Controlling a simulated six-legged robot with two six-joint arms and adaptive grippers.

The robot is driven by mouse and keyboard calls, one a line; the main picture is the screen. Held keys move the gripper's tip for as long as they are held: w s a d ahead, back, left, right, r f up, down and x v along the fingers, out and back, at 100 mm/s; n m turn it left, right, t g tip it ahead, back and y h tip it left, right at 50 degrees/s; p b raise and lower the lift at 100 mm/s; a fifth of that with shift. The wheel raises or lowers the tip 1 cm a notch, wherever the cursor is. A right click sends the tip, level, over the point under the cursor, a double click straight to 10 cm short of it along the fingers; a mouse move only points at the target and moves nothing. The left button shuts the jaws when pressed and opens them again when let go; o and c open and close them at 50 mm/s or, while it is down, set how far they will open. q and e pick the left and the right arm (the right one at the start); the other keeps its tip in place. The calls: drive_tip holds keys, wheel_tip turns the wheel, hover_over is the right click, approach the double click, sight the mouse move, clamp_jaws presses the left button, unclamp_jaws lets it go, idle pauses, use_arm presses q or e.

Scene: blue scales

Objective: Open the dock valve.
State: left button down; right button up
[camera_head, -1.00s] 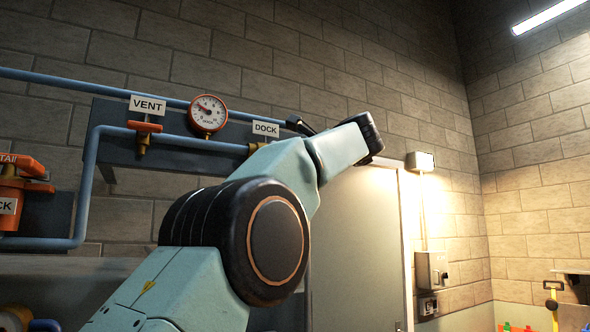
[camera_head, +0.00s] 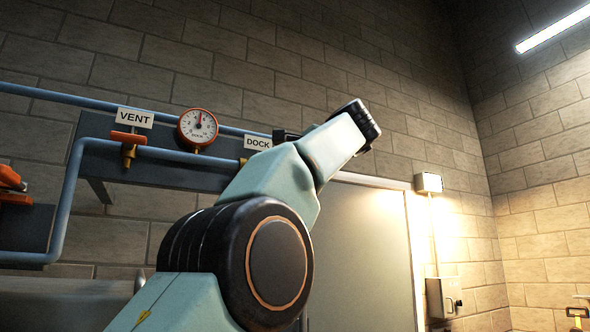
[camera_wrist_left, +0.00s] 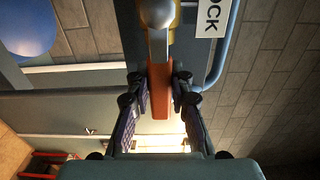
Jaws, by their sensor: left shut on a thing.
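The dock valve has an orange handle (camera_wrist_left: 160,90), seen in the left wrist view on a metal stem (camera_wrist_left: 157,40). My left gripper (camera_wrist_left: 160,84) is shut on this handle, with a finger on each side of it. In the head view my left arm hides the handle and most of the gripper. Only the DOCK sign (camera_head: 258,142) and a bit of brass (camera_head: 243,162) show there. The sign also shows in the left wrist view (camera_wrist_left: 210,16). A round orange-rimmed gauge (camera_head: 198,127) has its needle pointing about straight up. My right gripper is not in view.
The VENT valve (camera_head: 129,140) with an orange handle sits left of the gauge. Blue pipes (camera_head: 70,190) run along the wall panel. A pale door (camera_head: 365,255) stands to the right, beside a wall box (camera_head: 444,297).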

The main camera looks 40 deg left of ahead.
use_arm(q)
drive_tip(key=shift+s+r+n, duration=0.1)
drive_tip(key=shift+r+n, duration=0.2)
drive_tip(key=shift+r, duration=0.1)
drive_tip(key=c, duration=1.6)
unclamp_jaws()
drive_tip(key=o, duration=0.4)
drive_tip(key=shift+w+a+f, duration=0.3)
drive_tip(key=shift+o, duration=0.2)
drive_tip(key=shift+s+d+r, duration=0.1)
drive_tip(key=shift+s+d, duration=0.1)
drive_tip(key=shift+d, duration=0.1)
drive_tip(key=v, duration=1.1)
drive_tip(key=shift+d, duration=0.3)
drive_tip(key=shift+s, duration=0.15)
